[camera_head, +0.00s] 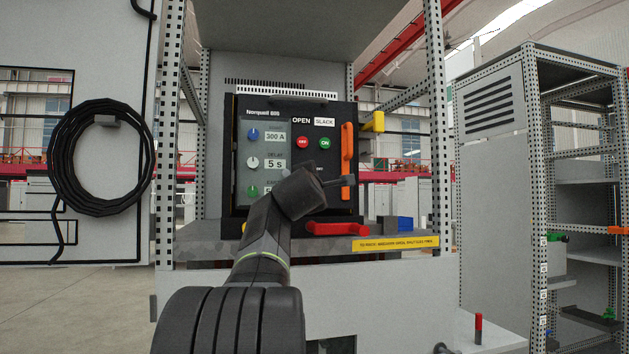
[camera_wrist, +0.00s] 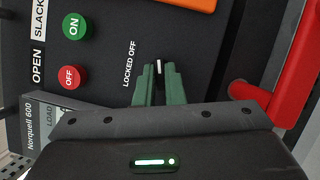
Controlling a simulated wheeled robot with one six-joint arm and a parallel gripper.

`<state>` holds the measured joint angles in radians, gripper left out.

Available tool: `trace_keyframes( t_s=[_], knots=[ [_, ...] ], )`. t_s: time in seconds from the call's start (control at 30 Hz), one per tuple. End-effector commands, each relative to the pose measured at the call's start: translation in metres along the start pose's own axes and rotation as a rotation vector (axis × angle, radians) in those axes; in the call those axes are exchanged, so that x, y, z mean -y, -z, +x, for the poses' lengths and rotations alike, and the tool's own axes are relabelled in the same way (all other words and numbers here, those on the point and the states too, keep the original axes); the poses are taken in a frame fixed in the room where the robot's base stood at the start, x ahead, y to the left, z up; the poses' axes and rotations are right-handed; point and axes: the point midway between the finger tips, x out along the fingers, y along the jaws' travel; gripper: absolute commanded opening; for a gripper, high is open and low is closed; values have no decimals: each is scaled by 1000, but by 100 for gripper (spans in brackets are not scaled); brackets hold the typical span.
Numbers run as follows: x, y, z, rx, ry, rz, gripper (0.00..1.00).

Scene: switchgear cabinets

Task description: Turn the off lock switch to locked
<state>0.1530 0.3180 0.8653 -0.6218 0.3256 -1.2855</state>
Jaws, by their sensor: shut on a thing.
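The off lock switch (camera_wrist: 158,67) is on the dark breaker panel in the wrist view. It is mostly hidden between my fingertips, with a pale mark on it running up and down the picture. The label "LOCKED OFF" (camera_wrist: 129,64) is printed just left of it. My gripper (camera_wrist: 159,75) has its green fingers closed around the switch. In the head view my gripper (camera_head: 340,182) is in front of the lower right of the breaker panel (camera_head: 290,185). My arm hides the switch there.
A red OFF button (camera_head: 302,143) and a green ON button (camera_head: 325,143) sit above. An orange handle (camera_head: 347,160) runs up the panel's right side. A red handle (camera_head: 337,229) sticks out below. Three knobs (camera_head: 253,162) line the left. Perforated posts (camera_head: 437,120) flank the cabinet.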

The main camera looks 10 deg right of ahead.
Motion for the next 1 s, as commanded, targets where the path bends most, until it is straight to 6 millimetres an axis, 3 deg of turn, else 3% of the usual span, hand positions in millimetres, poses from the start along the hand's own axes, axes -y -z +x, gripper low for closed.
trace_keyframes(
  t_s=[0.4,1.0],
  knots=[
    [-4,-1,0,-1,99,240,0],
    [-2,0,0,0,125,304,0]
  ],
)
